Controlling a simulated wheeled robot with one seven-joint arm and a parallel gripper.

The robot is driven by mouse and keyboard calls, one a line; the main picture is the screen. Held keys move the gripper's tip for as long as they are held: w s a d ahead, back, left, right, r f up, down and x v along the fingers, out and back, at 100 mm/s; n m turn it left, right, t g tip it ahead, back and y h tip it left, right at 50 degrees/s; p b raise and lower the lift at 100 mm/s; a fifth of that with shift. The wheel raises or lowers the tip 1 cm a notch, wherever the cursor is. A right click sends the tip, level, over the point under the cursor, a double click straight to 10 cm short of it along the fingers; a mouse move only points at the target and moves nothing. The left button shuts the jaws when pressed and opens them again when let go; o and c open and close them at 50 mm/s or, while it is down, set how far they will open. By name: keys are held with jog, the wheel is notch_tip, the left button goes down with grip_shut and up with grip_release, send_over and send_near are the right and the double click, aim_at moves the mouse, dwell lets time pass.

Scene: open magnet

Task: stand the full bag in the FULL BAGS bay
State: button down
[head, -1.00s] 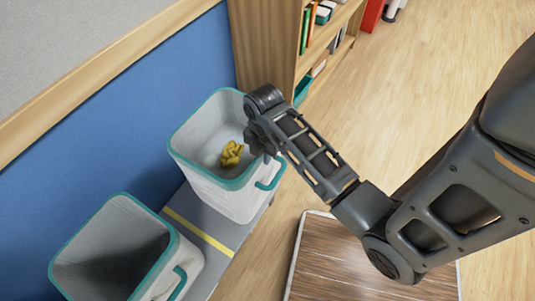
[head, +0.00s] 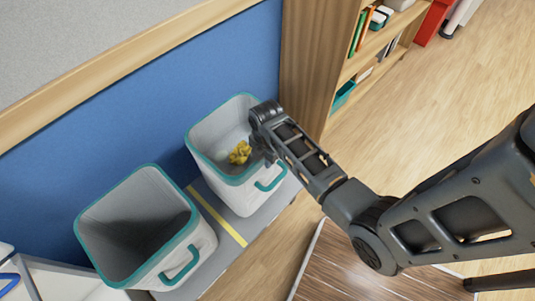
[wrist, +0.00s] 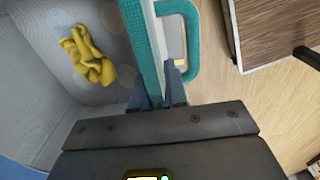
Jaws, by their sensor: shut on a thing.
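A white bag (head: 236,197) with a teal rim and teal side handle stands upright on the right part of a grey platform (head: 268,222). A crumpled yellow thing (head: 240,152) lies inside it; it also shows in the wrist view (wrist: 88,55). My gripper (head: 262,150) is at this bag's right rim. In the wrist view my gripper (wrist: 157,85) has one finger on each side of the teal rim (wrist: 147,45), shut on it near the handle. A second such bag (head: 183,260) stands to the left; its inside looks dark and empty. No FULL BAGS label is readable.
A yellow line (head: 217,216) crosses the platform between the bags. A blue wall (head: 100,165) is behind them. A wooden bookshelf (head: 325,60) stands close on the right. A white thing with a blue part (head: 30,275) is at lower left. Wood floor is open at right.

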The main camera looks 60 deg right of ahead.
jog(key=shift+w+d+f, duration=0.1)
jog(key=shift+w+f, duration=0.05)
jog(key=shift+f, duration=0.3)
jog(key=c, duration=1.2)
grip_release()
jog(key=shift+f, duration=0.1)
jog(key=shift+o, duration=0.2)
